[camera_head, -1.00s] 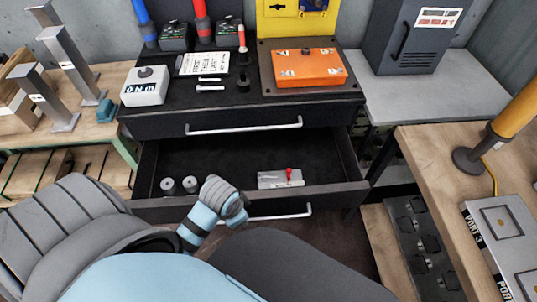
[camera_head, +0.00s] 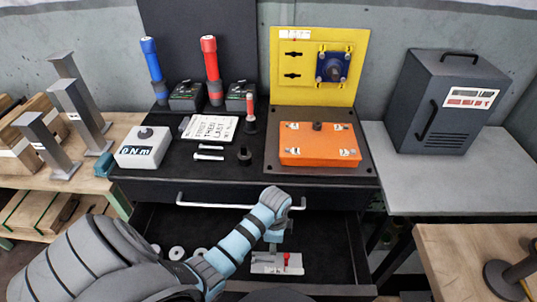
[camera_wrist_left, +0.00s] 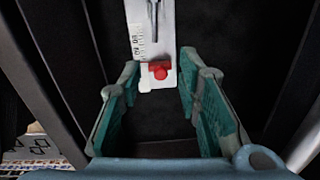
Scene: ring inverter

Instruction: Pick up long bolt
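Two pale bolts (camera_head: 210,147) lie side by side on the black cabinet top, and I cannot tell which is longer. My left gripper (camera_head: 277,236) hangs over the open drawer (camera_head: 335,240), lower and to the right of the bolts. In the left wrist view my left gripper (camera_wrist_left: 160,70) is open, its teal fingers apart. Just beyond its fingertips lies a white plate (camera_wrist_left: 140,42) with printed marks, a slim grey rod (camera_wrist_left: 154,18) and a red part (camera_wrist_left: 159,70). The plate also shows in the head view (camera_head: 264,266). My right gripper is out of view.
An orange box (camera_head: 320,145), a white box marked with letters (camera_head: 143,150), a label card (camera_head: 213,128) and a dark stubby post (camera_head: 244,157) stand around the bolts. Round grey pieces (camera_head: 177,253) sit in the drawer's left. The drawer handle (camera_head: 240,206) sticks out.

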